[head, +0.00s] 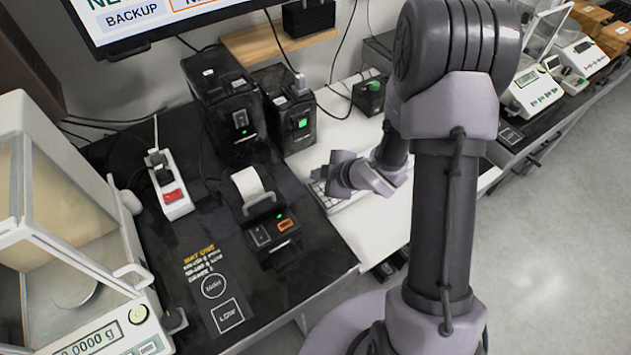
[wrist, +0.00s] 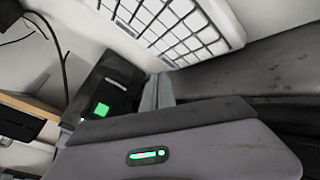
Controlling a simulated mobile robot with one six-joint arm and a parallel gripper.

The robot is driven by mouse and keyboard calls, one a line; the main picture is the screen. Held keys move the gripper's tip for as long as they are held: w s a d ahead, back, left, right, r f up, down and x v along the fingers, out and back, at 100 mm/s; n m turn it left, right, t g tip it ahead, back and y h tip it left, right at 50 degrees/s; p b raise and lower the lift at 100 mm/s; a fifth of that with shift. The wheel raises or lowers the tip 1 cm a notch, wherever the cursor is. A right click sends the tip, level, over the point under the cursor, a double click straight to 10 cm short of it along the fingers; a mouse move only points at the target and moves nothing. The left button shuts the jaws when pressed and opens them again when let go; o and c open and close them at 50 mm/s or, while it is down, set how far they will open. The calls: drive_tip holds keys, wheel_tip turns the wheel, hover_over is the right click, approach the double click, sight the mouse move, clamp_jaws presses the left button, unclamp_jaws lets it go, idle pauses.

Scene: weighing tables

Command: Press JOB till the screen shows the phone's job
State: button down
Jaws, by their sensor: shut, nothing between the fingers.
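The screen (head: 160,22) is cut off at the top left in the head view; "BACKUP" and part of an orange-framed box show on it. I cannot make out a key marked JOB or a phone in either view. My gripper (head: 328,178) is shut and empty, over the near-left end of a white keyboard (head: 345,203) on the white table. In the wrist view the keyboard (wrist: 180,25) is at the top, and the grey gripper body fills the lower middle. I cannot tell whether the fingers touch the keyboard.
A printer (head: 262,215) with a paper roll stands left of the gripper on the black table. Black boxes (head: 222,100) and (head: 290,110) stand behind, with a smaller green-lit box (head: 370,95). A glass-cased balance (head: 60,220) is at left, a power strip (head: 168,185) near it.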

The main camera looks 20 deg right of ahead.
drive_tip(key=shift+f, duration=0.1)
drive_tip(key=shift+f+b, duration=0.3)
drive_tip(key=shift+b, duration=0.15)
drive_tip(key=shift+f+b, duration=0.4)
idle(0.5)
drive_tip(key=shift+r, duration=0.15)
drive_tip(key=shift+r+p, duration=0.65)
wheel_tip(320, 180, up, 5)
drive_tip(key=p, duration=0.4)
